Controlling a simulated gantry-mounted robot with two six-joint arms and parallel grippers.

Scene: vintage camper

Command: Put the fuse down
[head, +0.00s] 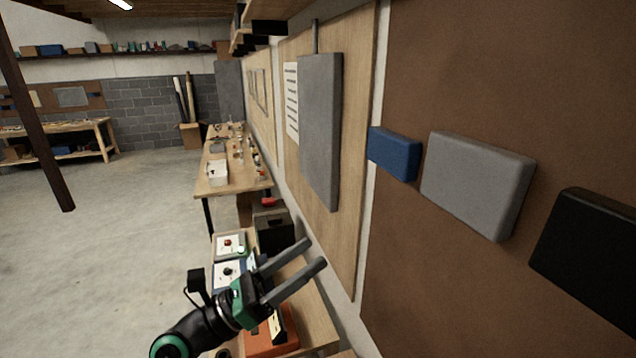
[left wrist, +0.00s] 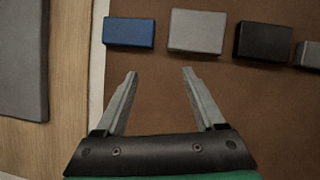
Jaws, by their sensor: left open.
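My left gripper (head: 314,252) reaches up over the workbench in the head view, with its two fingers apart. In the left wrist view the left gripper (left wrist: 158,72) is open, and nothing shows between its fingers. It faces the brown wall panel (left wrist: 160,100). I cannot make out a fuse in either view. My right gripper is not in view.
A blue block (head: 394,153), a grey block (head: 476,184) and a black block (head: 590,255) are on the brown panel at right. A grey panel (head: 320,130) hangs on the wall. The bench (head: 322,335) holds an orange-red object (head: 268,342). Open floor (head: 90,260) lies left.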

